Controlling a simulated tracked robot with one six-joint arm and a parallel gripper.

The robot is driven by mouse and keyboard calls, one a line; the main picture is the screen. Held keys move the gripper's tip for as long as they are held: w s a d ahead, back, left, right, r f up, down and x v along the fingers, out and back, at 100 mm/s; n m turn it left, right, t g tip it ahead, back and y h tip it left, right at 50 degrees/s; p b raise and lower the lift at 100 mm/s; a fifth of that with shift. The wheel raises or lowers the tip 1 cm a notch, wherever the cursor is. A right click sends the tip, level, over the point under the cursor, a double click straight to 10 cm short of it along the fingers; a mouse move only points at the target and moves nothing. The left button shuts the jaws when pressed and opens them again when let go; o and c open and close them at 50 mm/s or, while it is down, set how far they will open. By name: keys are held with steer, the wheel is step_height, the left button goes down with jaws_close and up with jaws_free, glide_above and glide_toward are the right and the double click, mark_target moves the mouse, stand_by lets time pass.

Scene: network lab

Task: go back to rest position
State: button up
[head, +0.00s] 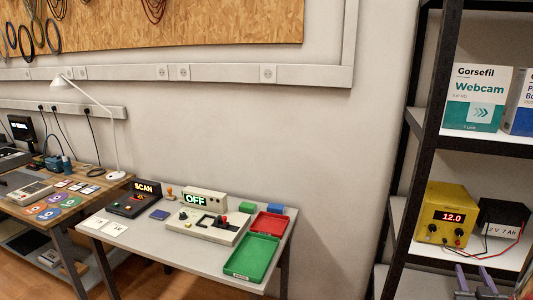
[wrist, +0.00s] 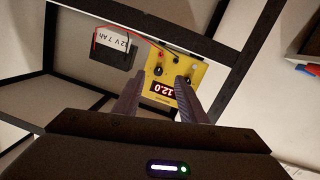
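My gripper (head: 474,279) shows at the lower right of the head view, in front of the shelf rack. Its two fingers are apart with nothing between them. In the wrist view my gripper (wrist: 156,82) also shows open, its fingers pointing toward a yellow power supply (wrist: 160,88) that appears upside down beyond the tips. In the head view the yellow power supply (head: 443,215) stands on a shelf with its display reading 12.0. I cannot tell the exact distance between fingertips and power supply, but they look apart.
A black battery (head: 503,213) with wires sits beside the power supply. The rack's dark post (head: 425,150) and shelf edges (head: 470,257) are close to my gripper. A Webcam box (head: 478,97) stands above. A table with trays (head: 250,257) is left; floor between is clear.

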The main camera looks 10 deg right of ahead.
steer(key=s+f+m+g+y, duration=0.1)
steer(key=s+f+m+g, duration=0.1)
steer(key=s+f+g, duration=0.6)
steer(key=a+f+y, duration=0.2)
steer(key=a, duration=0.4)
steer(key=a+r+n+y, duration=0.2)
steer(key=a+r, duration=0.4)
steer(key=a, duration=0.9)
steer(key=s+a+r+n+y, duration=0.1)
steer(key=a+r, duration=0.6)
steer(key=a, duration=0.8)
steer(key=s+a+r+n+y, duration=0.1)
steer(key=a+r+n+y, duration=0.2)
steer(key=a, duration=1.2)
step_height(320, 180, up, 4)
steer(key=shift+s+a+f+n+y, duration=0.2)
steer(key=shift+a+n+y, duration=0.1)
steer(key=shift+n+y, duration=0.15)
